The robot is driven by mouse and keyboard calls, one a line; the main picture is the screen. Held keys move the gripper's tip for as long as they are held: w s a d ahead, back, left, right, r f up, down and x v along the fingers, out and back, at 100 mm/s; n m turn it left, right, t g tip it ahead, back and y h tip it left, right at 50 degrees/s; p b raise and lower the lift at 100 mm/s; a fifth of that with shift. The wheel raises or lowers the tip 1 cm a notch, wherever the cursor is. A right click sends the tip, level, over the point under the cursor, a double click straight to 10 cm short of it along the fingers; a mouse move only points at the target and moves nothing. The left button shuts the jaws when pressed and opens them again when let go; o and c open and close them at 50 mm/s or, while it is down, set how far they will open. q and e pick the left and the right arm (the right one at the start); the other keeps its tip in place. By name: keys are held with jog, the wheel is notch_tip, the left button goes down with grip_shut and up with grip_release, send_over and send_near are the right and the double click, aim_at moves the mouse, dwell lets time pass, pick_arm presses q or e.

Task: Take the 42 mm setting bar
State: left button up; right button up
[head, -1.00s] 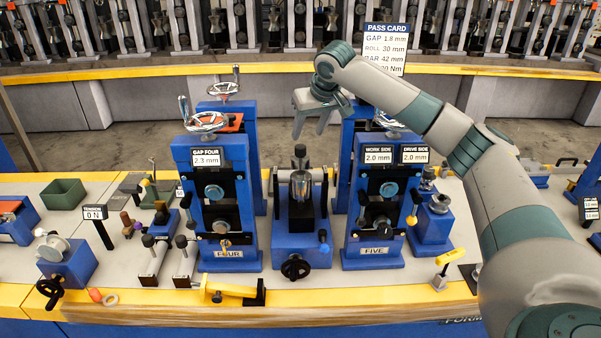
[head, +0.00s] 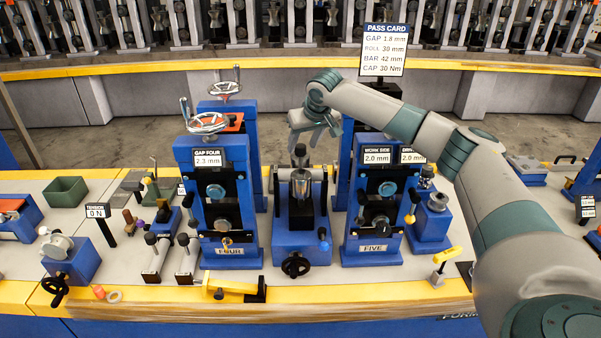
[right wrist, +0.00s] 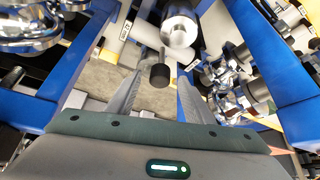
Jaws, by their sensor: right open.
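Two short bars with black knobs, a left one (head: 153,256) and a right one (head: 186,258), lie on the bench left of the blue stand marked FOUR (head: 219,200). I cannot read any size on them, so I cannot tell which, if either, is the 42 mm setting bar. My right gripper (head: 312,138) is open and empty, above and behind the central blue unit (head: 296,238). In the right wrist view its fingers (right wrist: 158,92) are apart, with a black-ended rod (right wrist: 160,74) showing beyond them. My left gripper is out of view.
The pass card (head: 384,50) reads BAR 42 mm. The stand marked FIVE (head: 374,245) is right of the central unit. A yellow-handled piece (head: 230,287) lies along the front edge. A green tray (head: 65,191) and a tension display (head: 97,211) are at left.

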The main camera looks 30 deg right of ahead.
aim_at(302, 146)
jog(key=shift+p+x, duration=0.65)
jog(key=shift+x, duration=1.35)
grip_shut()
